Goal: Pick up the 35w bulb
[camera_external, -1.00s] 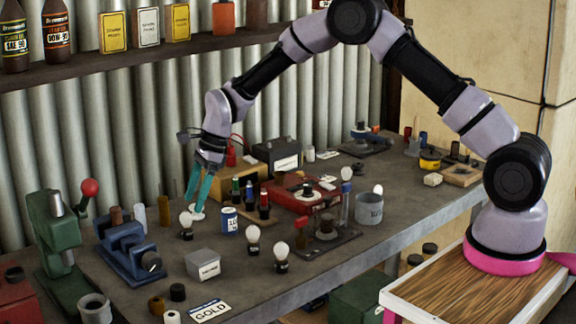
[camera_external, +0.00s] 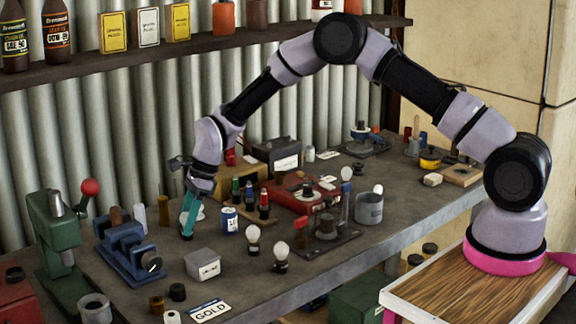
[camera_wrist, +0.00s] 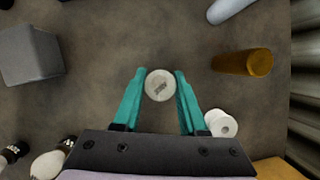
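My gripper (camera_wrist: 161,80) points down at the bench with its two teal fingers apart. A round pale bulb (camera_wrist: 160,85) is seen from above between the fingertips, with a narrow gap or light contact at its sides; which, I cannot tell. A small grey mark shows on it, too small to read. In the external view my gripper (camera_external: 187,228) stands low over the bench and hides this bulb. Two other white bulbs on dark bases stand further right, one (camera_external: 253,236) beside the other (camera_external: 282,252). No wattage is legible there.
A grey box (camera_external: 203,264) stands in front of my gripper. A brown cylinder (camera_external: 163,211) and the blue vise (camera_external: 130,252) are to its left, and a blue-and-white can (camera_external: 229,220) to its right.

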